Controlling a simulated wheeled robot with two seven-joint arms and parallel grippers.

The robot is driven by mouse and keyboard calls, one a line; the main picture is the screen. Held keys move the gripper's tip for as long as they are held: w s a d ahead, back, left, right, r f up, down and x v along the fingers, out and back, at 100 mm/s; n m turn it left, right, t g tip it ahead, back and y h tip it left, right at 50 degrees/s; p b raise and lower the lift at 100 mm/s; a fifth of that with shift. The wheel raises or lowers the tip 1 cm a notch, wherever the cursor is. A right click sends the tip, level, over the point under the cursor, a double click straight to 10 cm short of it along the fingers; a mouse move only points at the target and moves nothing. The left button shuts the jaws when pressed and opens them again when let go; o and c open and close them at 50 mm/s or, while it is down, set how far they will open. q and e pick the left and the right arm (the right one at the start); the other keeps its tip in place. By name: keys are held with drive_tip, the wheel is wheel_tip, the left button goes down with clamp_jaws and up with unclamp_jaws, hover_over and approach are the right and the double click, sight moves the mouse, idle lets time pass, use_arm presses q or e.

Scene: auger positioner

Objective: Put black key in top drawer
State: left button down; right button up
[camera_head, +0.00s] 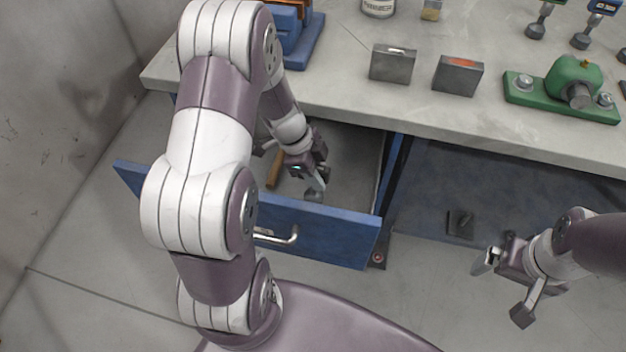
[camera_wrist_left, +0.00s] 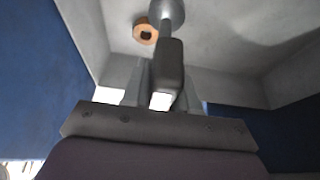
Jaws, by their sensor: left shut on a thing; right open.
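My left gripper (camera_head: 316,184) is inside the open blue top drawer (camera_head: 318,230), low between its walls. It is shut on the black key (camera_wrist_left: 170,66). In the left wrist view, the key's dark grip sits between the fingers of my left gripper (camera_wrist_left: 162,88), and a grey rounded end points away from me. In the head view the key shows only as a small grey piece (camera_head: 313,196) below the fingers. I cannot tell whether it touches the drawer floor. My right gripper (camera_head: 505,287) is open and empty, in front of the bench at the right.
A wooden-handled thing (camera_head: 274,168) lies in the drawer left of my left gripper; its round end shows in the wrist view (camera_wrist_left: 145,31). The bench top (camera_head: 330,88) overhangs the drawer's back. Two grey boxes (camera_head: 392,64) (camera_head: 458,75) and a green fixture (camera_head: 565,90) stand on it.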

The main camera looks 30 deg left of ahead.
sight(317, 196)
use_arm(q)
wheel_tip(317, 196, down, 3)
drive_tip(key=shift+r, duration=0.1)
drive_tip(key=shift+b, duration=0.3)
drive_tip(key=c, duration=0.9)
unclamp_jaws()
drive_tip(key=shift+r+p, duration=0.3)
drive_tip(key=shift+p, duration=0.05)
drive_tip(key=p+v, duration=0.1)
drive_tip(key=v, duration=1)
drive_tip(key=shift+s+a+r, duration=0.15)
drive_tip(key=shift+a+r, duration=0.1)
